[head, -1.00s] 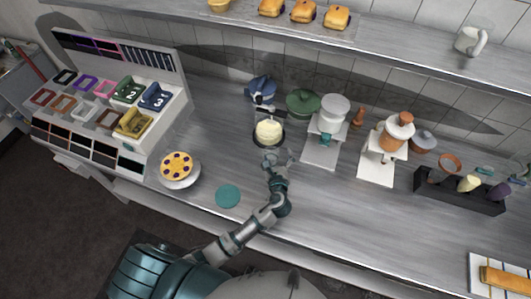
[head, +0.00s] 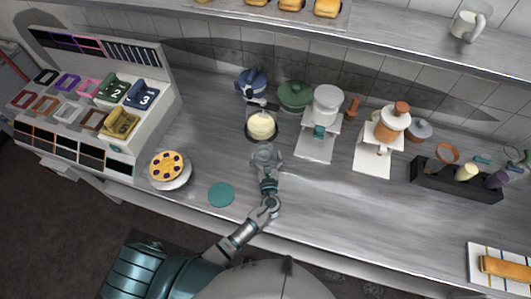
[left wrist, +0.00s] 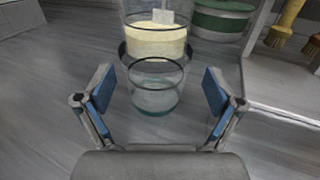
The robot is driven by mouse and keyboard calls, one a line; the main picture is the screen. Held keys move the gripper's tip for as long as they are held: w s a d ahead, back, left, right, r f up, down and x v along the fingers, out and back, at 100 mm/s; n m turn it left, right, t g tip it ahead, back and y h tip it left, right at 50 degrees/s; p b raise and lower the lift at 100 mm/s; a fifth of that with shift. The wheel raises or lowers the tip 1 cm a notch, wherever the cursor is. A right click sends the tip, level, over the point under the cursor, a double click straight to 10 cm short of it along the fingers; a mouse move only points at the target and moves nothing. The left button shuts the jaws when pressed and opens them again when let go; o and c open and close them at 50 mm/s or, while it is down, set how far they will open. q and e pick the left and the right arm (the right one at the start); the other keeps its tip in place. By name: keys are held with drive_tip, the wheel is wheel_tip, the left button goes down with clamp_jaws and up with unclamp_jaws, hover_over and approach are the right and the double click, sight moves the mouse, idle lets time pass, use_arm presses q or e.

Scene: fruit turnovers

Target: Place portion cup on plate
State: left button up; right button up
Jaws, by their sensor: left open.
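A small clear glass cup (left wrist: 155,90), seemingly the portion cup, stands upright on the counter between the fingers of my left gripper (left wrist: 158,92) in the left wrist view. The left gripper is open, with visible gaps to the cup on both sides. In the head view the left gripper (head: 265,160) is just in front of a dark-rimmed container of pale cream (head: 261,125), and the cup is hard to make out. A flat teal disc (head: 221,194), possibly the plate, lies bare on the counter, left of my forearm. My right gripper is not in view.
The cream container (left wrist: 155,42) stands directly behind the cup. A berry-topped pie (head: 167,166) on a white stand is left of the disc. A green pot (head: 295,95) and a white scale-like device (head: 315,140) stand behind and right.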

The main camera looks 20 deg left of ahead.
sight(263, 143)
use_arm(q)
drive_tip(key=x, duration=0.4)
drive_tip(key=shift+w+a, duration=0.2)
drive_tip(key=shift+a, duration=0.3)
drive_tip(key=shift+w+a, duration=0.1)
drive_tip(key=shift+w, duration=0.25)
drive_tip(key=shift+c, duration=0.3)
drive_tip(key=shift+d, duration=0.35)
drive_tip(key=c, duration=1)
drive_tip(key=shift+a, duration=0.1)
drive_tip(key=shift+c, duration=0.2)
drive_tip(key=shift+a, duration=0.1)
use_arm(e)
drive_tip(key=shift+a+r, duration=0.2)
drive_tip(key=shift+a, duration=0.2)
